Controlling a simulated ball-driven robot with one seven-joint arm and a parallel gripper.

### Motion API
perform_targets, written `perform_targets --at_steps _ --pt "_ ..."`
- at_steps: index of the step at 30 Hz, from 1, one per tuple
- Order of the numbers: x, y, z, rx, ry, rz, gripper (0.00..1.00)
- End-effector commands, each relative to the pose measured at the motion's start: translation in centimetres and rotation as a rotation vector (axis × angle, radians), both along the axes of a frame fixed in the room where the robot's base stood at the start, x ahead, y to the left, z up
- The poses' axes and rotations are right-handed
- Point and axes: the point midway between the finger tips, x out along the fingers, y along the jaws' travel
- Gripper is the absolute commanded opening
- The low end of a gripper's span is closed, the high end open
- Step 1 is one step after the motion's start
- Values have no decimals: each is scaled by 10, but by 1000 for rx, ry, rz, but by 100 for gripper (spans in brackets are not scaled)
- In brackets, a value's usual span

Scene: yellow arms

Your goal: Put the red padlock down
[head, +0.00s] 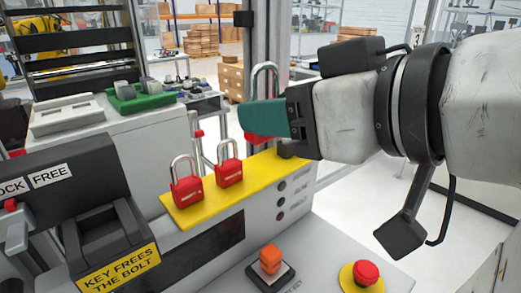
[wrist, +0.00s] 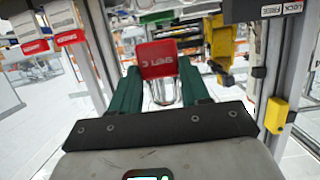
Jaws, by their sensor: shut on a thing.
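My gripper (head: 247,117) has teal fingers and is shut on a red padlock (head: 256,138). The padlock's silver shackle rises above the fingers, and its red body shows just below them; the fingers hide the middle. In the wrist view, the red padlock body (wrist: 157,58) sits between the fingers (wrist: 158,76), with its shackle toward the gripper's palm. In the head view, the held padlock appears over the back right part of the yellow ledge (head: 213,207). I cannot tell whether it touches the ledge.
Two other red padlocks stand upright on the ledge, a left one (head: 187,191) and a middle one (head: 229,171). A grey lock box (head: 108,232) is at left. An orange switch (head: 270,259) and a red button (head: 366,272) are in front. A metal post stands behind the gripper.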

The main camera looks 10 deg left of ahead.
Motion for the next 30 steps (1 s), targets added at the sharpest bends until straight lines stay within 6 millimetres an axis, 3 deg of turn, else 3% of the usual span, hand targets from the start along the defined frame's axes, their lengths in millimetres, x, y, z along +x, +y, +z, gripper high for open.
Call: perform_targets --at_steps 11,15,21,30 --pt "81 11 -37 -1 7 -4 13" --pt "102 14 -63 0 7 -3 13" --pt "119 17 -83 0 2 -2 13" --pt "130 18 -105 1 6 -1 13"
